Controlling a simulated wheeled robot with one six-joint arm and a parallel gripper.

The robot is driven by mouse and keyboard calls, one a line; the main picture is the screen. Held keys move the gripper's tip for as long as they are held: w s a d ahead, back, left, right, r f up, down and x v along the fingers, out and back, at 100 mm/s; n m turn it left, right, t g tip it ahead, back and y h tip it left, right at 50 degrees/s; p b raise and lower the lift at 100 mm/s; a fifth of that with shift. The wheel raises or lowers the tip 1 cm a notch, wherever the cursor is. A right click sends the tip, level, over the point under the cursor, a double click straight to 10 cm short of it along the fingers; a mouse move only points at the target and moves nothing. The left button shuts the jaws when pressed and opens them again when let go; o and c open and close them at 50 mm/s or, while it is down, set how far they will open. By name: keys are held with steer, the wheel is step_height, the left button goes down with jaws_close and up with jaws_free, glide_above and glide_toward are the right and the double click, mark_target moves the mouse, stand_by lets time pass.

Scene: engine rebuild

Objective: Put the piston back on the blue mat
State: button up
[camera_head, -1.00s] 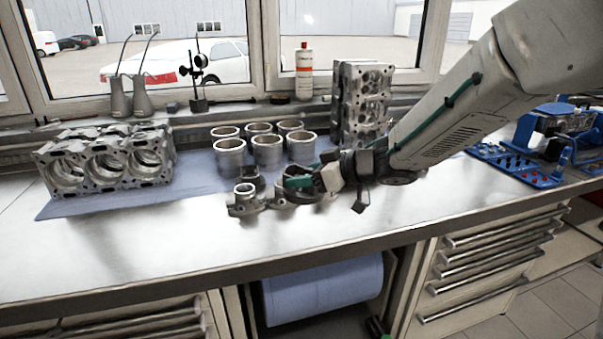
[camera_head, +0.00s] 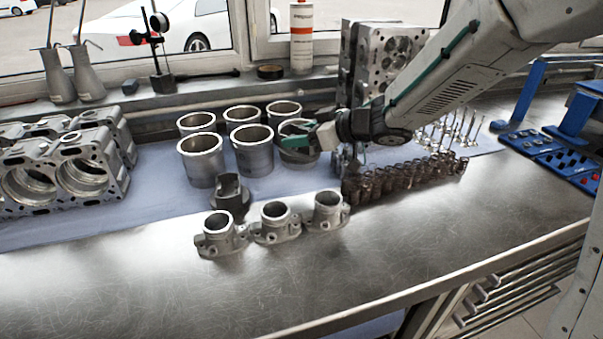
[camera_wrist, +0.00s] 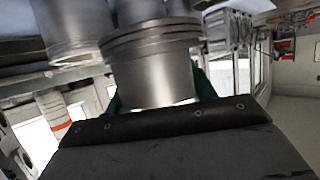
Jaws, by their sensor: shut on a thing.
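My gripper (camera_head: 306,142) has green fingers and is shut on a hollow metal cylinder (camera_head: 298,155), at the front right of a group of similar cylinders. In the wrist view this cylinder (camera_wrist: 155,80) is smooth, with a wider ringed lip, and sits between the fingers. I take it as the piston, though its shape does not settle this. Its lower end is over or on the blue mat (camera_head: 155,205); contact cannot be told. A dark, notched part (camera_head: 230,196) stands apart near the mat's front edge.
Other cylinders (camera_head: 200,165) stand close on the left. Three castings (camera_head: 275,225) stand in front. The front bench is clear.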

step_height(320, 180, down, 8)
steer(key=shift+f, duration=0.25)
steer(key=shift+s+f, duration=0.1)
steer(key=shift+f, duration=0.5)
steer(key=o, duration=1.4)
steer(key=shift+f, duration=0.1)
